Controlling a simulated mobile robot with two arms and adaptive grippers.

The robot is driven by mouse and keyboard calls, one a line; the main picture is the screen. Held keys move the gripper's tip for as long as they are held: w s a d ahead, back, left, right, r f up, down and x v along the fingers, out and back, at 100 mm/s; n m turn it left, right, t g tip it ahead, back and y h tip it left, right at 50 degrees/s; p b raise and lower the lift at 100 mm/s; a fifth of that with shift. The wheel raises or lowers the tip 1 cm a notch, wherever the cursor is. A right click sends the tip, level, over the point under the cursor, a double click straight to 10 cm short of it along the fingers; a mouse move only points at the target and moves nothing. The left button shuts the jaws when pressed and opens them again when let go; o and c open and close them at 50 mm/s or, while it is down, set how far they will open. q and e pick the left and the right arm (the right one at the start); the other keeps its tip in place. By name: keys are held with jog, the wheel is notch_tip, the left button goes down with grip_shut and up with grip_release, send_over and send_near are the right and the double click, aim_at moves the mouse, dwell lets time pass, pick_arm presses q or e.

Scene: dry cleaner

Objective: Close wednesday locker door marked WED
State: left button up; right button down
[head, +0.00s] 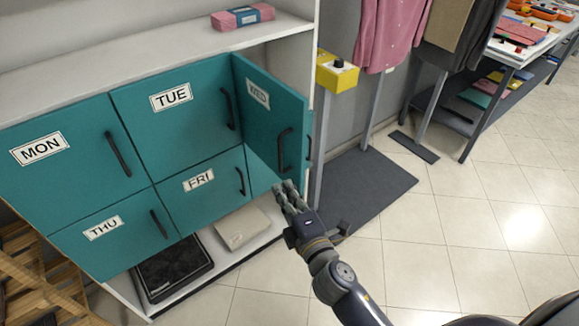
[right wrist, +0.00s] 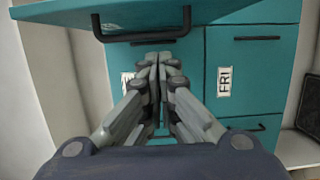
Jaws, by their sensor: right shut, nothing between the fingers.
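The teal WED locker door (head: 262,110) stands open, swung outward at the upper right of the locker block. Its label is seen at a slant, and its dark handle (head: 284,150) is near the free edge. In the right wrist view the open door (right wrist: 60,10) crosses the top, with its handle (right wrist: 150,36) just above my fingers. My right gripper (head: 286,190) is shut and empty, below and in front of the door's lower edge; it also shows in the wrist view (right wrist: 160,62). Contact with the door cannot be told. My left gripper is not in view.
The TUE door (head: 190,125), FRI door (head: 205,205), MON door (head: 50,160) and THU door (head: 90,255) are shut. A yellow box on a post (head: 336,75) stands right of the lockers. A dark mat (head: 365,190) lies there; tiled floor (head: 470,240) is clear.

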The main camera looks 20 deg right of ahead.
aim_at(290, 170)
jog(key=w+d, duration=0.1)
jog(key=w, duration=0.1)
jog(key=w+d+p, duration=0.1)
jog(key=w, duration=0.1)
jog(key=w+d+p, duration=0.1)
jog(key=w, duration=0.1)
jog(key=shift+w, duration=0.2)
jog(key=shift+d, duration=0.1)
